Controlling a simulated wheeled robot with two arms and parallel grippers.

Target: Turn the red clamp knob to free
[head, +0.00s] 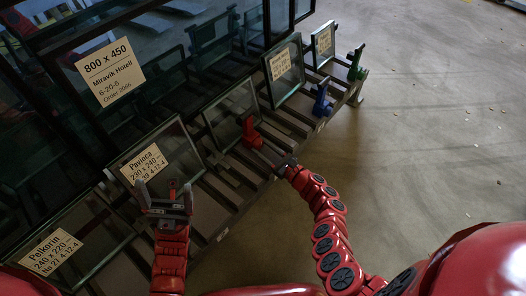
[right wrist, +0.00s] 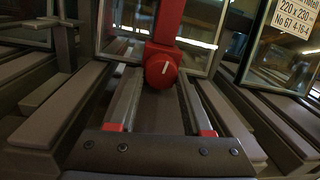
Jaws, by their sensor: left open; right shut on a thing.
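The red clamp (head: 250,131) stands on the dark slatted rack at the front edge of a small glass pane. In the right wrist view its red post (right wrist: 168,22) rises behind the round red knob (right wrist: 162,71), which bears a short white mark, nearly upright. My right gripper (head: 273,155) reaches the clamp from the front right. In the right wrist view its two fingers lie left and right of the knob and are shut on it.
A blue clamp (head: 321,101) and a green clamp (head: 356,64) stand further along the dark rack (head: 222,213). Several labelled panes lean on it, with a large glass frame (head: 110,72) behind. The concrete floor (head: 440,130) at right is clear.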

